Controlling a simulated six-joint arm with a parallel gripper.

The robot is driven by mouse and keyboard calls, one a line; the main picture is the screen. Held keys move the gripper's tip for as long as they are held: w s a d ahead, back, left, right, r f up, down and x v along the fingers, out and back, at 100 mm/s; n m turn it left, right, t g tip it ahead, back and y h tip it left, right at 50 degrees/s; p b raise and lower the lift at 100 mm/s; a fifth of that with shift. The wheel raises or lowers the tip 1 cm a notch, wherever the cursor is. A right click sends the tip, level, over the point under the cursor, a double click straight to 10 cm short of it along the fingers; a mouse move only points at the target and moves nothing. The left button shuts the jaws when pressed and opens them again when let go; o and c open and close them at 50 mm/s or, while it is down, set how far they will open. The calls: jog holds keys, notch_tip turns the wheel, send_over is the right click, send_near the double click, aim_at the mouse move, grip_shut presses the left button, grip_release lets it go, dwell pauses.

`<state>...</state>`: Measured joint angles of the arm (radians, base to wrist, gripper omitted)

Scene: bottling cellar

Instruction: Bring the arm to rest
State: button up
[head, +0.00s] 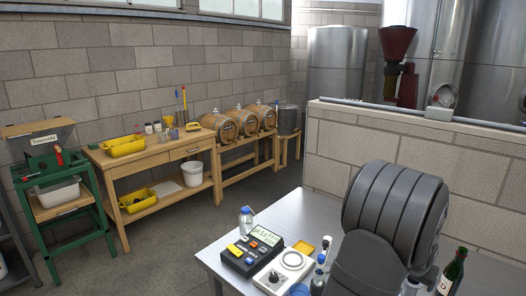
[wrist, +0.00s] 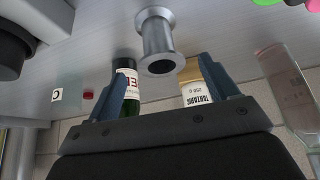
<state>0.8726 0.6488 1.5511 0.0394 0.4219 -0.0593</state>
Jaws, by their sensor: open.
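My arm fills the right of the head view and hides my gripper there. In the wrist view my gripper (wrist: 162,68) is open, with its two blue fingers wide apart and nothing held between them. A grey metal spool-shaped piece (wrist: 157,38) stands on the grey table just past the fingertips, apart from them as far as I can tell. A green bottle (wrist: 130,80) shows partly behind the left finger. A jar labelled Tartaric (wrist: 195,94) shows partly behind the right finger.
The table (head: 222,258) also carries a meter (head: 252,252), a white dial device (head: 283,272), small bottles and a dark wine bottle (head: 452,272). A clear glass vessel (wrist: 290,95) stands right in the wrist view. A block wall (head: 400,150) rises behind the table.

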jog(key=x, duration=0.4)
jog(key=shift+r, duration=1.3)
